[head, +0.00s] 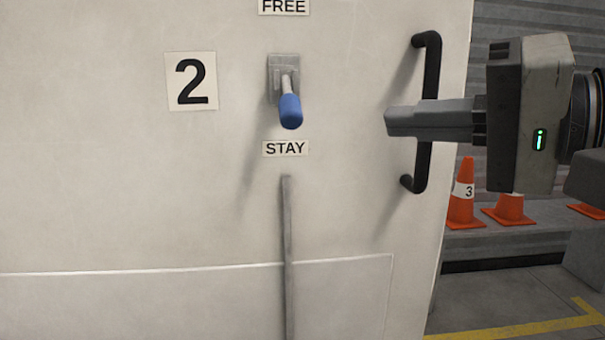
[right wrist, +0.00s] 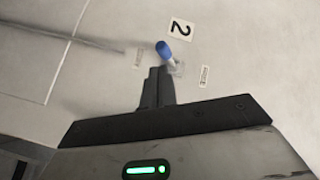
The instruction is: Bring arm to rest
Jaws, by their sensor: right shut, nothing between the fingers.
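My right gripper (head: 388,122) comes in from the right of the head view, in front of the black door handle (head: 432,70). Its fingers are shut with nothing between them, and they point left toward a lever with a blue grip (head: 290,110). A clear gap lies between the fingertips and the lever in the head view. The lever points downward, toward the STAY label (head: 285,148). In the right wrist view the shut fingers (right wrist: 158,75) show below the blue grip (right wrist: 163,49). My left gripper is not in view.
The pale panel (head: 100,200) carries a number 2 sign (head: 191,81), a FREE label (head: 284,7) and a vertical grey bar (head: 287,250). Orange cones (head: 463,200) stand at the right behind the panel, near a yellow floor line (head: 520,330).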

